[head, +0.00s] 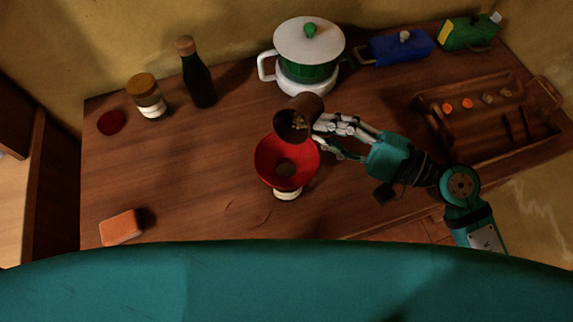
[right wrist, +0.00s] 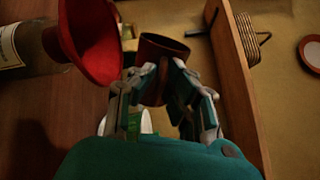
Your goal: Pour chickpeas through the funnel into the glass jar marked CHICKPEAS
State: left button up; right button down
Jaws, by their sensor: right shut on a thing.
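A brown cup (head: 306,104) is tilted, its mouth facing the lower left, with pale chickpeas (head: 299,123) visible inside. My right gripper (head: 322,128) is shut on the cup from its right side and holds it just above the far edge of the red funnel (head: 266,158). The funnel sits on a glass jar (head: 286,194), mostly hidden beneath it. In the right wrist view the cup (right wrist: 152,48) is between the fingers, beside the funnel (right wrist: 97,45) and the jar (right wrist: 33,62); the label's words are unreadable. My left gripper is not in view.
A white and green pot (head: 307,72) stands behind the cup. A lidded jar (head: 147,97), a dark bottle (head: 197,80) and a dark red disc (head: 111,122) are at the left back. An orange block (head: 121,227) lies front left. A wooden tray (head: 437,125) is at right.

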jog(key=shift+s+f+n, duration=0.15)
jog(key=shift+f+n, duration=0.15)
jog(key=shift+n, duration=0.2)
jog(key=shift+s+f+n+b, duration=0.15)
jog(key=shift+n+b, duration=0.15)
jog(key=shift+b, duration=0.4)
jog(key=shift+r, duration=0.2)
jog(key=shift+a+r, duration=0.1)
jog(key=shift+s+n+b, duration=0.1)
jog(key=shift+n+b, duration=0.2)
jog(key=shift+w, duration=0.2)
jog(key=shift+s+r+b, duration=0.1)
jog(key=shift+s+b, duration=0.1)
jog(key=shift+b, duration=0.1)
jog(key=shift+w+n, duration=0.15)
jog(key=shift+n, duration=0.15)
jog(key=shift+s+b, duration=0.2)
jog(key=shift+b, duration=0.1)
